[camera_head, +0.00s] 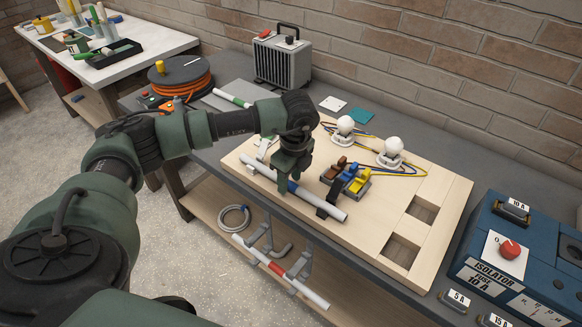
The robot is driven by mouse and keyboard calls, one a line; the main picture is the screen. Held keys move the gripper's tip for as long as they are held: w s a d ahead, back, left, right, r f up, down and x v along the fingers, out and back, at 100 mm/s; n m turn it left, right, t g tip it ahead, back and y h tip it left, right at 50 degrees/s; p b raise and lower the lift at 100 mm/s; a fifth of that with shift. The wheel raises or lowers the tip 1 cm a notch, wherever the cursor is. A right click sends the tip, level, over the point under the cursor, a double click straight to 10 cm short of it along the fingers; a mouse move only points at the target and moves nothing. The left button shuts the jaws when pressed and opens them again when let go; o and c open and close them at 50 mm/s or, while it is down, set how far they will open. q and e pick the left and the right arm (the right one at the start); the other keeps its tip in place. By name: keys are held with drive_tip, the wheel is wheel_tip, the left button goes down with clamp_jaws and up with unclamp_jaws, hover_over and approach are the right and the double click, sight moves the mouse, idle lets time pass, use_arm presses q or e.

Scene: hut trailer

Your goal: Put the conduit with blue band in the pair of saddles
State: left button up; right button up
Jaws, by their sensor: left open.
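The conduit with the blue band (313,200) is a light grey tube along the front left of the wooden board (365,245). Its blue band (292,186) shows just beside my left gripper (287,188). My left gripper points down over the tube, open, with its fingers at the tube's middle; the fingers hide part of it. A black saddle (329,204) is at the tube's right part. Another saddle (252,168) shows small near its left end. I cannot tell whether the tube is fully down in both. My right gripper is not in view.
A red-banded conduit (312,296) is in grey brackets below the board's front. A green-banded conduit (232,98) lies behind my arm. Switches (346,178) and lamps (390,150) stand on the board. A blue isolator box (520,255) is at right.

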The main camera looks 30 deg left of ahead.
sight(293, 186)
use_arm(q)
wheel_tip(293, 186, up, 12)
drive_tip(key=d+b, duration=0.1)
drive_tip(key=b, duration=0.2)
drive_tip(key=shift+s+d+f, duration=0.25)
drive_tip(key=shift+s, duration=0.05)
